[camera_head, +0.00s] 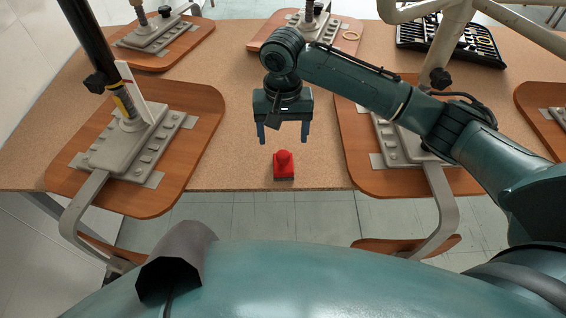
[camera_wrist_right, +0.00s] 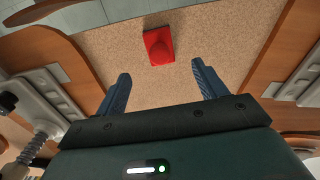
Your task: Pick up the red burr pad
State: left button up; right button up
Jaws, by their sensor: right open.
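The red burr pad (camera_head: 284,167) is a small red block with a raised knob. It lies on the tan table near its front edge, between two chair parts. My right gripper (camera_head: 283,138) is open and empty, its fingers pointing down, above and a little behind the pad in the head view. In the right wrist view the pad (camera_wrist_right: 159,46) lies beyond the fingertips, roughly centred between the two blue fingers (camera_wrist_right: 160,80), and nothing touches it. My left gripper is out of view.
Wooden chair panels with grey metal mounts stand at the left (camera_head: 190,140) and right (camera_head: 366,150) of the pad. The tan tabletop (camera_head: 235,120) around the pad is clear.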

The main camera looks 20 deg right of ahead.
aim_at(283, 154)
notch_tip(283, 154, down, 10)
jog(key=shift+r, duration=0.25)
dwell(0.3)
jog(key=shift+r, duration=0.1)
jog(key=c, duration=1.1)
